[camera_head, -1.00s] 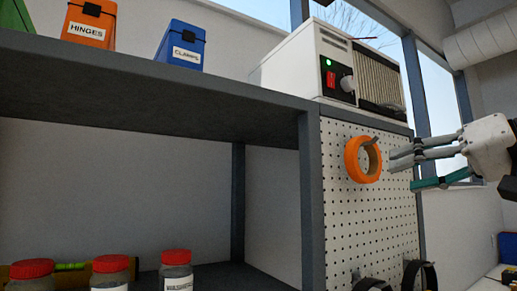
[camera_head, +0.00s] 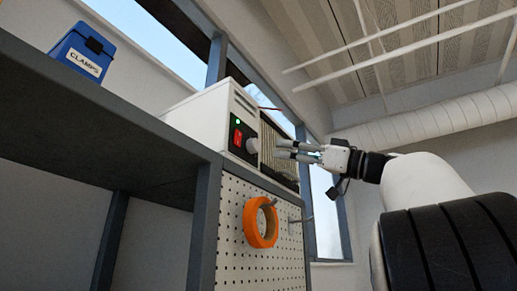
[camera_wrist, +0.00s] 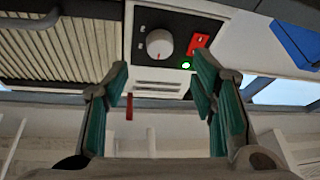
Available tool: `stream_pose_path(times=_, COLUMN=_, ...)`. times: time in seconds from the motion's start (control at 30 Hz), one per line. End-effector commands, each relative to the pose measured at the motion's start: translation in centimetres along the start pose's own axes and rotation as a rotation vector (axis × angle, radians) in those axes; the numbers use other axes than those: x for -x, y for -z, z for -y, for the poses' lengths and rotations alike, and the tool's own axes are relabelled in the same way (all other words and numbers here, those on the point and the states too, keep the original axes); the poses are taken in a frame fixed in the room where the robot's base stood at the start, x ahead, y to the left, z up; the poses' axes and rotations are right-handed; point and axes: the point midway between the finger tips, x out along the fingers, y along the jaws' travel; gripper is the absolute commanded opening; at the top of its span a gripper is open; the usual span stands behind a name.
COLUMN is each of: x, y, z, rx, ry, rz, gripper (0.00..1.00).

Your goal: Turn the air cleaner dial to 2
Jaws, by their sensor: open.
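The air cleaner (camera_head: 198,117) is a white box on top of the shelf unit, with a black control panel, a red switch and a lit green lamp. Its dial (camera_head: 252,146) is a pale round knob beside the red switch. In the wrist view the dial (camera_wrist: 159,44) shows whole, with a small red mark on its face; its number labels are too small to read. My gripper (camera_head: 285,150) is open and empty, just right of the dial in the head view. In the wrist view my gripper's fingers (camera_wrist: 160,90) are spread apart, with the dial between and beyond them, apparently untouched.
An orange tape roll (camera_head: 260,222) hangs on the pegboard (camera_head: 232,240) below the air cleaner. A blue clamps box (camera_head: 82,52) stands on the shelf (camera_head: 60,100) to the left. A ribbed grille (camera_wrist: 60,50) lies beside the control panel.

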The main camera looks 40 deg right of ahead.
Motion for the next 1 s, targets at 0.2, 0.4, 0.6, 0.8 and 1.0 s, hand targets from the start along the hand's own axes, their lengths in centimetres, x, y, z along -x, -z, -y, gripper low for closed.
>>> stream_pose_path(times=0.2, x=-4.4, y=0.1, z=0.1, rx=-0.002, ry=0.004, rz=0.001, gripper=0.52)
stream_pose_path(times=0.4, x=-7.1, y=0.1, z=0.0, rx=-0.002, ry=0.001, rz=0.001, gripper=0.52)
stream_pose_path(times=0.6, x=-8.2, y=0.0, z=0.0, rx=-0.002, ry=0.000, rz=0.001, gripper=0.52)
stream_pose_path(times=0.8, x=-8.3, y=0.0, z=0.0, rx=-0.002, ry=-0.001, rz=0.000, gripper=0.52)
stream_pose_path(times=1.0, x=-8.3, y=0.0, z=0.0, rx=-0.002, ry=-0.001, rz=0.000, gripper=0.22)
